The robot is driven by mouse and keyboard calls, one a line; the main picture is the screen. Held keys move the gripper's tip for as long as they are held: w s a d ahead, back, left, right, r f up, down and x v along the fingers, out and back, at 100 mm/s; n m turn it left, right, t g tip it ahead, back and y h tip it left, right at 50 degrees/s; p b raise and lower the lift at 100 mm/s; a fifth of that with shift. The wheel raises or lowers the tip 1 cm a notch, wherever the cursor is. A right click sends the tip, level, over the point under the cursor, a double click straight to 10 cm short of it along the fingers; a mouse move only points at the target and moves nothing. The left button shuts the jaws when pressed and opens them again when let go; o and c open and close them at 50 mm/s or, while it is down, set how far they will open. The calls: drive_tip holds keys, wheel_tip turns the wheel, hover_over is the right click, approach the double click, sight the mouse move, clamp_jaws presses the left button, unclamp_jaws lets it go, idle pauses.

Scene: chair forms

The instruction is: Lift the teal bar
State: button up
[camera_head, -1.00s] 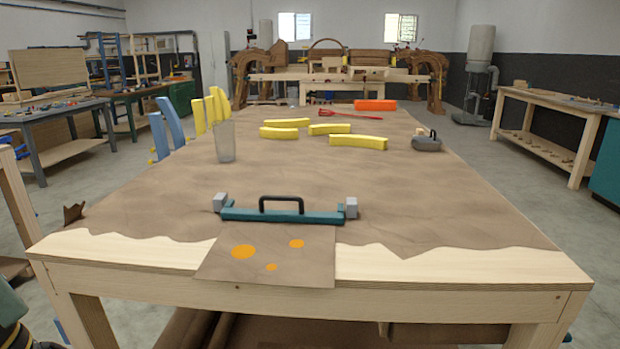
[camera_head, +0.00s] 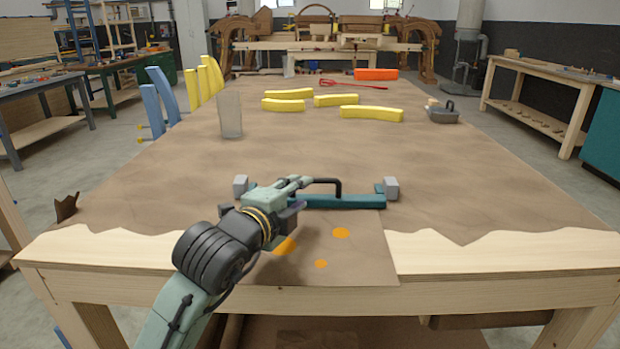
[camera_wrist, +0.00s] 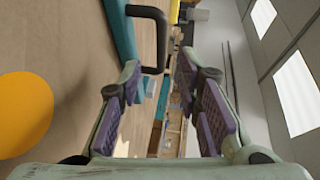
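The teal bar (camera_head: 350,202) lies on the brown sheet near the table's front edge, a grey block at each end. A black arched handle (camera_head: 338,184) stands on it; the gripper and wrist hide part of its left half. My gripper (camera_head: 297,194) is in front of the bar's left half, close to the handle. In the wrist view the purple-padded fingers of my gripper (camera_wrist: 165,75) are apart with nothing between them. There the teal bar (camera_wrist: 119,32) and the black handle (camera_wrist: 160,38) show at the upper left, beyond the left finger. I cannot tell whether a finger touches the bar.
A brown flap with orange spots (camera_head: 360,262) hangs at the front edge. The right of the table is clear.

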sight(314, 181)
drive_tip(key=p+x, duration=0.2)
drive_tip(key=x, duration=0.7)
drive_tip(key=shift+w+r, duration=0.1)
clamp_jaws()
idle(0.6)
